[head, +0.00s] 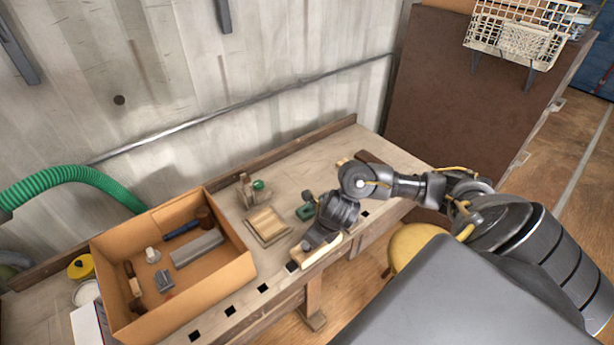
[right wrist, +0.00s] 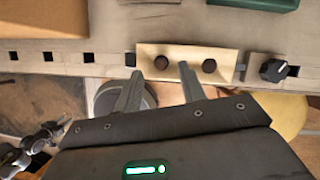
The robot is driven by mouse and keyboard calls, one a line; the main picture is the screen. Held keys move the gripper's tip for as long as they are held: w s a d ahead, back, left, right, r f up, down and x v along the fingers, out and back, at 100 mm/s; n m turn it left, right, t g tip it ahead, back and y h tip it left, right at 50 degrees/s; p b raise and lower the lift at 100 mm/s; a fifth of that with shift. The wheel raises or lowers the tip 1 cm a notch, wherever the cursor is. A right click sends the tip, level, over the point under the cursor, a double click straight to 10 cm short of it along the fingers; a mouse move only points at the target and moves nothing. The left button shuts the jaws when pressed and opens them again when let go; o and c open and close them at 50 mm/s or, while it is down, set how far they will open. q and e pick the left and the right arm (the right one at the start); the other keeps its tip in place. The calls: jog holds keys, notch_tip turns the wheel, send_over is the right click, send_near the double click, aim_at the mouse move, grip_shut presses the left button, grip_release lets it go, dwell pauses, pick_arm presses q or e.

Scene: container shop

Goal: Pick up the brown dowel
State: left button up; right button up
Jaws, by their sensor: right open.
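Two brown dowels show as dark round ends on a pale wooden block (right wrist: 186,55) at the bench's front edge, a left one (right wrist: 161,62) and a right one (right wrist: 209,65). I cannot tell which one is meant. The block also shows in the head view (head: 320,251), under my right gripper (head: 308,243). In the right wrist view my right gripper (right wrist: 160,69) is open and empty. Its fingertips appear on either side of the left dowel; their height above it is unclear. My left gripper is not in view.
A black knob (right wrist: 273,70) sits right of the block. A wooden tray (head: 268,226) and a green item (head: 305,212) lie behind. A cardboard box (head: 236,273) of tools stands left. A yellow stool (head: 408,245) is below the bench edge.

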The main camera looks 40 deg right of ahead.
jog(key=shift+x, duration=1.85)
jog(key=shift+s, duration=0.1)
grip_shut()
